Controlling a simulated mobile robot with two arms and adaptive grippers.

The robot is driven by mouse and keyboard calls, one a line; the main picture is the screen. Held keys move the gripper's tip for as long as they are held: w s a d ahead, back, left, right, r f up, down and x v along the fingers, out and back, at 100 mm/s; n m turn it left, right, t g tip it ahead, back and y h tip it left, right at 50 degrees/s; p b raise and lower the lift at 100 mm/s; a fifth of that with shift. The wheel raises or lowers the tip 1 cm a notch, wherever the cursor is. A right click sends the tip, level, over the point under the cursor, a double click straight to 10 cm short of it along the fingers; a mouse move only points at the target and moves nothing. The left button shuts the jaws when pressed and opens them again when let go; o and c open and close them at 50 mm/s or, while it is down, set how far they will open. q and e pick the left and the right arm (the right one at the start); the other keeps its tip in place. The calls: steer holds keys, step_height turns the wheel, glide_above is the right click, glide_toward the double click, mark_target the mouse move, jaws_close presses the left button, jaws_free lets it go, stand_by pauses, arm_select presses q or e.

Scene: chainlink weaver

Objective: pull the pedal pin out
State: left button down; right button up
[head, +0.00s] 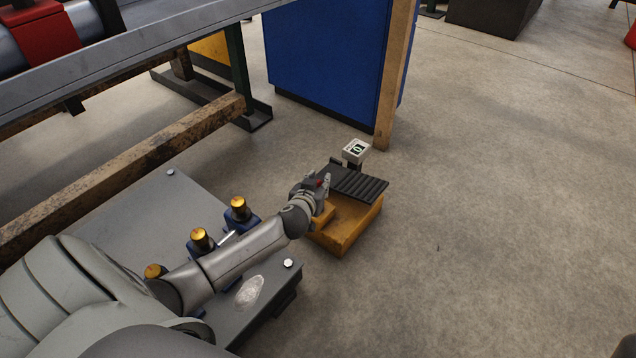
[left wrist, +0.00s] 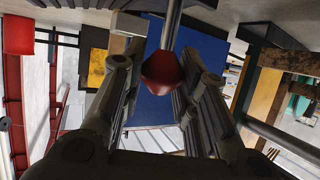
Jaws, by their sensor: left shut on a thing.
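The foot pedal is a yellow box (head: 345,228) with a black ribbed tread plate (head: 358,184) on the floor, right of centre in the head view. My left gripper (head: 322,186) is at the pedal's left side, shut on the pedal pin. In the left wrist view the pin's red knob (left wrist: 161,73) sits between the two fingers, and its bare metal rod (left wrist: 171,25) runs away past the top edge. Where the rod meets the pedal is hidden. My right gripper is not in view.
A small white display box (head: 355,151) stands just behind the pedal. A grey plate (head: 125,217) with several brass-topped blue posts lies under my left arm. A blue cabinet (head: 325,60) and wooden post (head: 396,75) stand behind. The floor to the right is clear.

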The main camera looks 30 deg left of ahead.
arm_select(q)
steer(key=shift+w+r, duration=0.1)
steer(key=shift+r, duration=0.15)
steer(key=c, duration=1.2)
jaws_free()
steer(key=shift+r, duration=0.1)
steer(key=shift+s+d, duration=0.1)
steer(key=shift+s, duration=0.3)
steer(key=v, duration=1.1)
steer(key=shift+s, duration=0.2)
